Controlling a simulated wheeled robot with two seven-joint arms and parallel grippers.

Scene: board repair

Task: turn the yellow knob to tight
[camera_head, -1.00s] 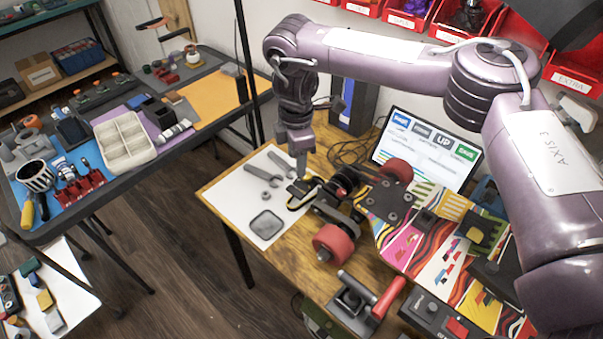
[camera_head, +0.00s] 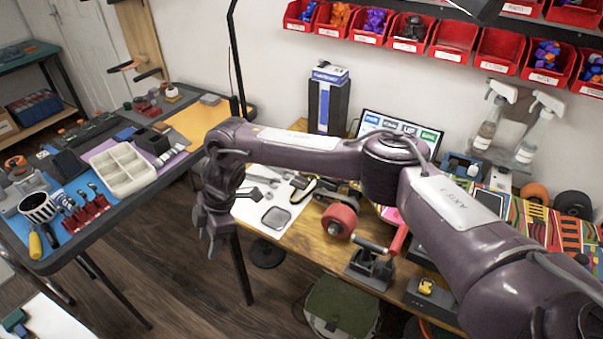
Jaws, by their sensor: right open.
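A small yellow part, which looks like the yellow knob (camera_head: 426,286), sits on a dark box at the front right of the wooden workbench. Its exact setting is too small to tell. My right gripper (camera_head: 213,247) hangs off the left end of the workbench, over the floor, pointing down. It is open and empty, far to the left of the yellow part and touching nothing. My right arm crosses the workbench and hides part of it. My left gripper is not in view.
The workbench (camera_head: 300,243) holds a skateboard with a red wheel (camera_head: 339,221), a clamp-like tool with a red handle (camera_head: 371,262), a laptop (camera_head: 400,130) and wrenches. Red bins (camera_head: 455,40) line the wall. A second table with a white tray (camera_head: 122,168) stands left. Floor between is clear.

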